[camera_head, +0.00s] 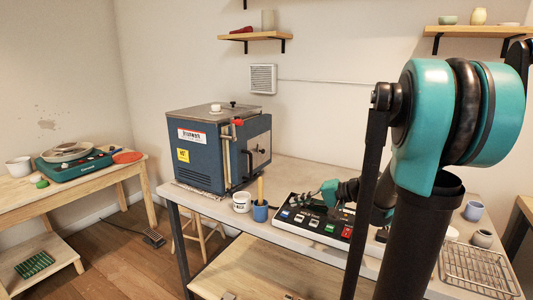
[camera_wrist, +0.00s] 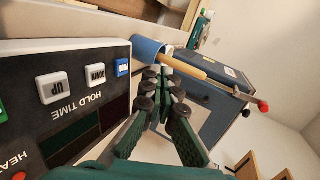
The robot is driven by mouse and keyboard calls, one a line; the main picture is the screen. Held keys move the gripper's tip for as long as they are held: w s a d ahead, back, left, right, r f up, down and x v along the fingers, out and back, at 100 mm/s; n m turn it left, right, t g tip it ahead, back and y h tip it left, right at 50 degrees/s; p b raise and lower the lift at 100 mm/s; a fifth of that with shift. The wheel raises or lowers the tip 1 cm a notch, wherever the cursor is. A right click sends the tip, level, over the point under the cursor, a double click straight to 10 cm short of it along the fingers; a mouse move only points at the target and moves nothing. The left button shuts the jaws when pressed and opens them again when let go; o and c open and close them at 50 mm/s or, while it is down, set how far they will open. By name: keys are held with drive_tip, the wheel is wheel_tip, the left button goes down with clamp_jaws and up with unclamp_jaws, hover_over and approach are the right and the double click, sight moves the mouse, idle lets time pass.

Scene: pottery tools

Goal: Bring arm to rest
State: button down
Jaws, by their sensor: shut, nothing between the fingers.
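My gripper (camera_head: 316,194) is above the control panel (camera_head: 312,222) on the workbench, its fingers pointing left toward the kiln. In the wrist view its fingertips (camera_wrist: 160,78) are together with nothing between them. In that view the control panel (camera_wrist: 60,90) with its white and blue buttons lies close beside the fingers. I cannot tell whether the gripper touches the panel. My arm's teal joint and dark links fill the right of the head view and hide part of the bench.
A blue kiln (camera_head: 222,155) stands on the workbench. A blue cup (camera_head: 260,212) with a wooden-handled tool and a white cup (camera_head: 241,202) are left of the panel. A wire rack (camera_head: 478,268) and small pots are at right. Bench behind the panel looks clear.

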drive_tip(key=s+d+f+n+g+h, duration=0.15)
drive_tip(key=s+f+h, duration=0.45)
drive_tip(key=s+f, duration=0.6)
drive_tip(key=s+d+f+n+h, duration=0.3)
drive_tip(key=s+d+f+h, duration=0.1)
drive_tip(key=s+d+h, duration=0.1)
drive_tip(key=shift+s+d+f+h, duration=0.3)
drive_tip(key=shift+s+d, duration=0.4)
drive_tip(key=shift+d, duration=0.35)
